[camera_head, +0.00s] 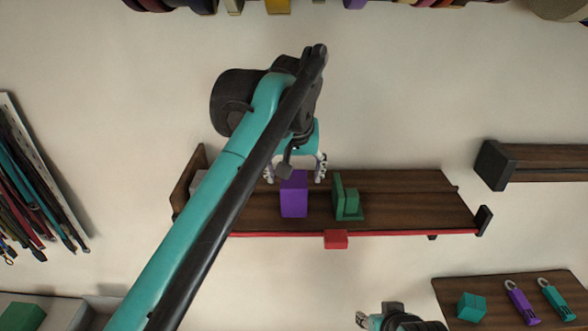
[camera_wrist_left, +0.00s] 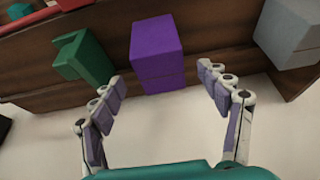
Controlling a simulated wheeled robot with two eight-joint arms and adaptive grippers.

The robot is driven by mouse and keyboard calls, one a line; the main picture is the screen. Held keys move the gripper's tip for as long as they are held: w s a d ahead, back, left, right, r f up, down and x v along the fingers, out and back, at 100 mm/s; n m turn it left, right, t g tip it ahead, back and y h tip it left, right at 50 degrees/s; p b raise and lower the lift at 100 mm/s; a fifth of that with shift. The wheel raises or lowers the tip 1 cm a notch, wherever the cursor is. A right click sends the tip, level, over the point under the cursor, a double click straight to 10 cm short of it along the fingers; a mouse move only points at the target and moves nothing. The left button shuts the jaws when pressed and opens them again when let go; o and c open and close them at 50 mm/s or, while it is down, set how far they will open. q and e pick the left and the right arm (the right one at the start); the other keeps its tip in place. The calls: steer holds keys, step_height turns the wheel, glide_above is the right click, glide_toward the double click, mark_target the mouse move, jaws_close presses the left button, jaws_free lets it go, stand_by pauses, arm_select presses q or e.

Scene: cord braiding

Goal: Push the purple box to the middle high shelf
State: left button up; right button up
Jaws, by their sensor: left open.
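The purple box (camera_head: 294,199) stands on a long brown shelf (camera_head: 415,213) with a red front edge, in the middle of the head view. In the left wrist view the purple box (camera_wrist_left: 156,58) is just ahead of the fingers. My left gripper (camera_head: 295,172) is open and empty, its fingers spread on either side of the box's far end. The left wrist view shows the open fingers (camera_wrist_left: 163,85) with the box beyond the tips; contact cannot be told. My right gripper (camera_head: 362,320) is partly in view at the bottom; its opening is unclear.
A green stepped block (camera_head: 347,203) stands right of the box. A grey block (camera_wrist_left: 290,32) is partly hidden by my arm in the head view. A red block (camera_head: 335,239) sits at the shelf's front edge. Other shelves (camera_head: 545,167) are at right; the shelf's right part is clear.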

arm_select(q)
steer(key=shift+w+f, duration=0.2)
steer(key=shift+w, duration=0.05)
steer(key=p+x, duration=0.1)
steer(key=x, duration=0.6)
steer(key=shift+w+f, duration=0.2)
steer(key=shift+f, duration=0.1)
steer(key=shift+s, duration=0.1)
steer(key=c, duration=1.4)
